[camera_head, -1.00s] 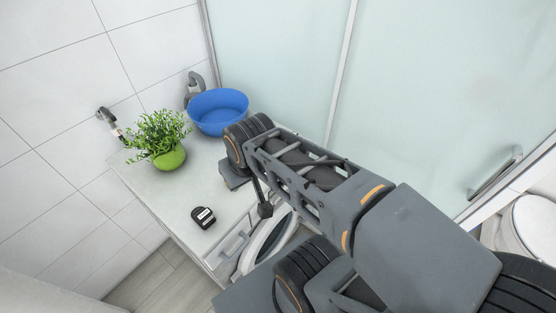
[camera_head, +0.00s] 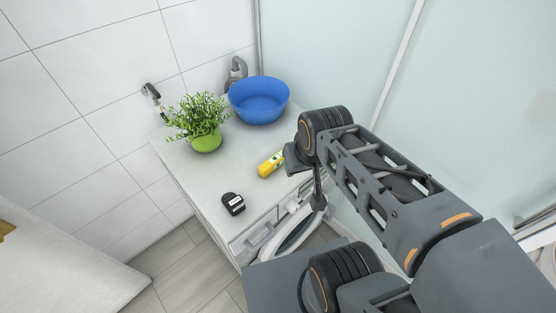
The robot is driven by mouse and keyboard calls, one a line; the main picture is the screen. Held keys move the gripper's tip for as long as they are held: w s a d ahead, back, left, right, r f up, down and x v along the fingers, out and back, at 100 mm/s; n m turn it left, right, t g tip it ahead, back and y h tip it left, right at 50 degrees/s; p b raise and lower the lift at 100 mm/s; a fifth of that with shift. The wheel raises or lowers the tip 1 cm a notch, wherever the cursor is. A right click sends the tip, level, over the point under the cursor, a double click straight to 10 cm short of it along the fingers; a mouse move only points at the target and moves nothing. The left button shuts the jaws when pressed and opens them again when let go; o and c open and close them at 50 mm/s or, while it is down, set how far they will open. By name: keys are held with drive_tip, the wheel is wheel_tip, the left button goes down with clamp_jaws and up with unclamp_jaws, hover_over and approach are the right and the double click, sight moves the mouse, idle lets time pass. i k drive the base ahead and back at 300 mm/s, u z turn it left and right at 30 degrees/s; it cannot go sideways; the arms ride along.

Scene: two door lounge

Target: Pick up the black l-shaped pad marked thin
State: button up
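The black pad (camera_head: 232,204) lies on the white counter top (camera_head: 205,180), near its front edge. It has a white label on it, but the print is too small to read and its L shape is hard to make out. My gripper (camera_head: 318,200) hangs at the end of my arm, to the right of the pad and apart from it, by the counter's right front edge. Its fingers are too small and dark to show whether they are open or shut.
A yellow container (camera_head: 270,165) lies on the counter close to my arm. A green potted plant (camera_head: 206,142) and a blue bowl (camera_head: 259,99) stand at the back. A washing machine door (camera_head: 297,234) is below the counter. Counter around the pad is clear.

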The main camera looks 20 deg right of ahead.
sight(234, 203)
drive_tip(key=k, duration=0.5)
drive_tip(key=z, duration=2.6)
drive_tip(key=k, duration=1.6)
drive_tip(key=u, duration=2.05)
drive_tip(key=i, duration=0.5)
